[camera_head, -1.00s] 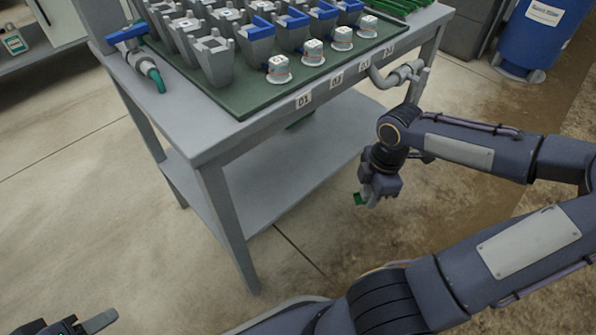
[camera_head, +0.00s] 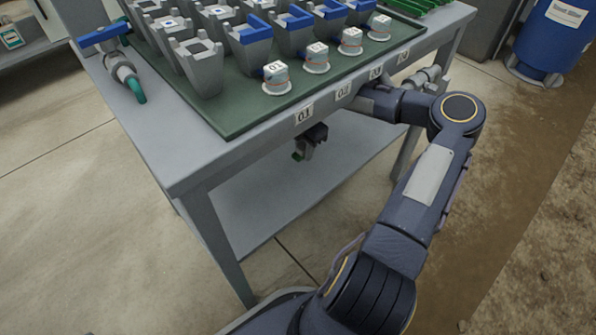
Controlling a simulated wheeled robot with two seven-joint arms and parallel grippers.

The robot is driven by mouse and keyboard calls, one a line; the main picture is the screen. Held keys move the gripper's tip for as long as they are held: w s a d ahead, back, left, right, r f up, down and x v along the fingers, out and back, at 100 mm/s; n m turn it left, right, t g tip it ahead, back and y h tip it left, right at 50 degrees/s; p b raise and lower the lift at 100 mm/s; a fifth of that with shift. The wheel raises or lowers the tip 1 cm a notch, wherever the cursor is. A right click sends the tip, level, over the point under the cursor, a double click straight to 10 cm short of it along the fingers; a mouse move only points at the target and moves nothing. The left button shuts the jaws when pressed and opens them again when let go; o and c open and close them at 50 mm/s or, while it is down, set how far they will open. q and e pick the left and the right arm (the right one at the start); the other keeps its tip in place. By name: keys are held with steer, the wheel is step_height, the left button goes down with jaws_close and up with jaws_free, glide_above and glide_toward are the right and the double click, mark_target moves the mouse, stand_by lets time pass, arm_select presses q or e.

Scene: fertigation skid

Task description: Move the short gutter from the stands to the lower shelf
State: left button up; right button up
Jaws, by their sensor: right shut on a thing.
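My right gripper (camera_head: 303,150) is under the front edge of the tabletop, above the lower shelf (camera_head: 262,205). Grey notched stands (camera_head: 200,66), some with blue parts, stand in rows on the green tray of the tabletop. No gutter shows lying across the front stands. The visible part of the lower shelf is bare, but the tabletop hides its back. My left gripper is out of view.
The tabletop's front edge and the front-left leg (camera_head: 215,245) are close to my right arm. White numbered caps (camera_head: 316,58) line the tray's front. A pipe fitting with a blue handle (camera_head: 104,35) is at the left corner. A blue barrel (camera_head: 548,40) stands at back right.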

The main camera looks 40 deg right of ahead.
glide_above(303, 178)
step_height(303, 178, down, 4)
steer(key=shift+w+d+f+b, duration=0.1)
steer(key=shift+d+f+b, duration=0.05)
steer(key=shift+b, duration=0.3)
steer(key=shift+f+b, duration=0.3)
steer(key=shift+f, duration=2.2)
steer(key=shift+f, duration=0.15)
steer(key=o, duration=1)
steer(key=r+p, duration=0.1)
steer(key=r, duration=0.1)
steer(key=r+p, duration=0.1)
steer(key=r, duration=0.2)
steer(key=r+p, duration=0.1)
steer(key=r, duration=0.2)
steer(key=shift+d, duration=0.3)
steer(key=shift+f, duration=0.1)
